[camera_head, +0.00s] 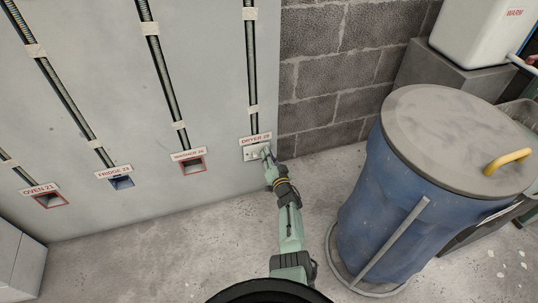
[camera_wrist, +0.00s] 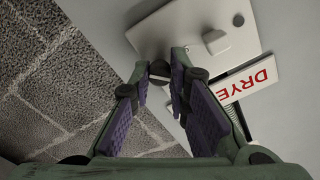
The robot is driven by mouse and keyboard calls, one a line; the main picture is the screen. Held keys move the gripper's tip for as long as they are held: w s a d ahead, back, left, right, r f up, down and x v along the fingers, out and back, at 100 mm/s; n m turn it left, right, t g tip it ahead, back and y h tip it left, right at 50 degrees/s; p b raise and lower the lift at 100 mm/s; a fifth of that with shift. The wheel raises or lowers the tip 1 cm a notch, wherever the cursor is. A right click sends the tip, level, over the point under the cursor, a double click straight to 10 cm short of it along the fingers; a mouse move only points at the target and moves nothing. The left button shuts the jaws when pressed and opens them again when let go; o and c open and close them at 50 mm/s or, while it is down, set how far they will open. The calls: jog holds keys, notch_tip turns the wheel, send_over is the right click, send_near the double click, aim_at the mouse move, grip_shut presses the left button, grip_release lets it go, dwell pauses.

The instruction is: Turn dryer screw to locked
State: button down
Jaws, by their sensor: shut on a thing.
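The dryer's pale cover plate (camera_head: 256,151) is on the grey wall under a "DRYER" label (camera_head: 255,139). My green gripper (camera_head: 267,155) reaches it from below. In the wrist view the plate (camera_wrist: 190,22) fills the top, and the label (camera_wrist: 245,84) shows sideways. The dryer screw (camera_wrist: 158,69) is a small dark round head at the plate's edge. My gripper (camera_wrist: 163,78), with purple pads, has its fingertips around the screw and is shut on it. The fingertips hide part of the screw, and I cannot tell its exact turn angle.
Other labelled wall boxes, washer (camera_head: 193,165), fridge (camera_head: 121,182) and oven (camera_head: 50,200), lie to the left, with conduits running up. A blue lidded barrel (camera_head: 385,200) stands close to the right of my arm. A block wall (camera_head: 325,75) is behind. Open floor lies to the left.

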jog(key=m, duration=0.8)
jog(key=shift+f+m, duration=0.15)
jog(key=shift+m, duration=0.25)
dwell(0.4)
jog(key=c, duration=1.5)
grip_release()
jog(key=shift+d, duration=0.1)
